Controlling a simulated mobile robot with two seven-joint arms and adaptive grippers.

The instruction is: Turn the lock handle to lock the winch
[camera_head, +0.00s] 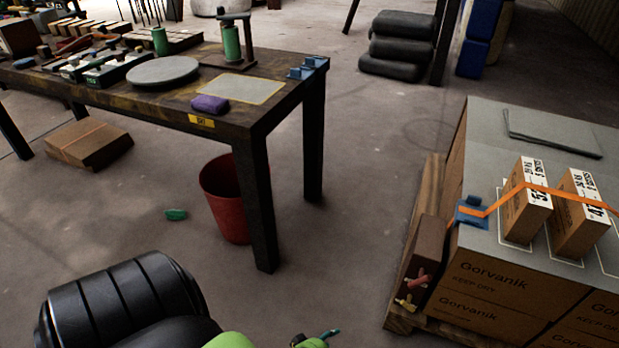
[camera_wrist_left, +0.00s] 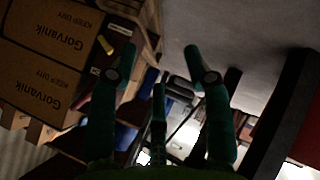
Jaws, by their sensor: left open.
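A dark brown housing (camera_head: 421,262) stands against the left side of the stacked cartons. It carries a red handle-like part (camera_head: 418,279) and a yellow one (camera_head: 406,303) below it; I cannot tell for sure which is the lock handle. A small blue fitting (camera_head: 471,212) with an orange strap (camera_head: 540,187) sits on the load's near-left edge. My left gripper (camera_head: 318,340) shows at the bottom edge, left of the housing and apart from it. In the left wrist view its fingers (camera_wrist_left: 157,62) are spread and empty, with the housing (camera_wrist_left: 123,32) beyond them. My right gripper is out of sight.
The Gorvanik carton stack (camera_head: 510,285) rests on a wooden pallet (camera_head: 400,322) at right. A dark workbench (camera_head: 225,122) stands upper left, with a red bin (camera_head: 226,205) under its near end. Floor between bench and pallet is clear; a small green object (camera_head: 176,214) lies farther left.

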